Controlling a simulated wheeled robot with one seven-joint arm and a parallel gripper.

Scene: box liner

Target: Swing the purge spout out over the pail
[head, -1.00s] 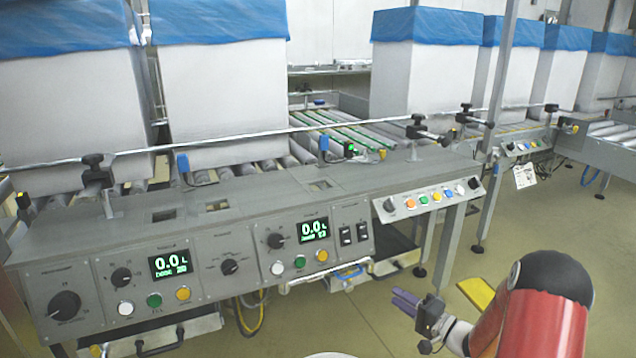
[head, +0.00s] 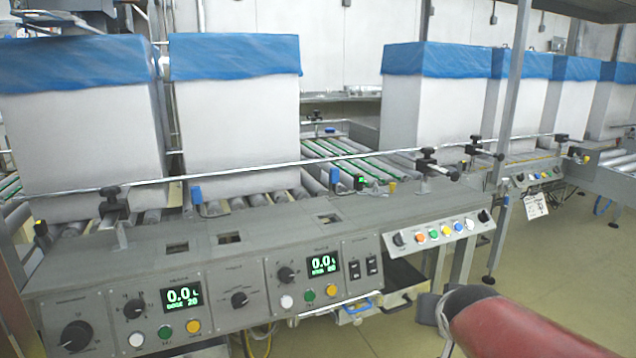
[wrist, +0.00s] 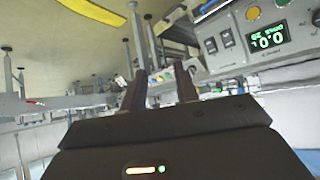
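I cannot make out the purge spout or the pail in either view. My gripper (wrist: 160,88) shows in the wrist view with two dark fingers apart and nothing seen between them. In the head view my red arm comes in from the lower right, and its wrist end is just right of the control console (head: 215,262); the fingers cannot be made out there. Under the console's right part is a pale tray-like part with a blue handle (head: 357,307). The console also shows upside down in the wrist view, right of the fingers.
White boxes with blue liners (head: 235,120) stand on roller conveyors behind the console. A smaller button panel (head: 440,236) juts out at the console's right end, above metal legs. The floor (head: 545,270) to the right is clear. A yellow piece (wrist: 95,10) shows in the wrist view.

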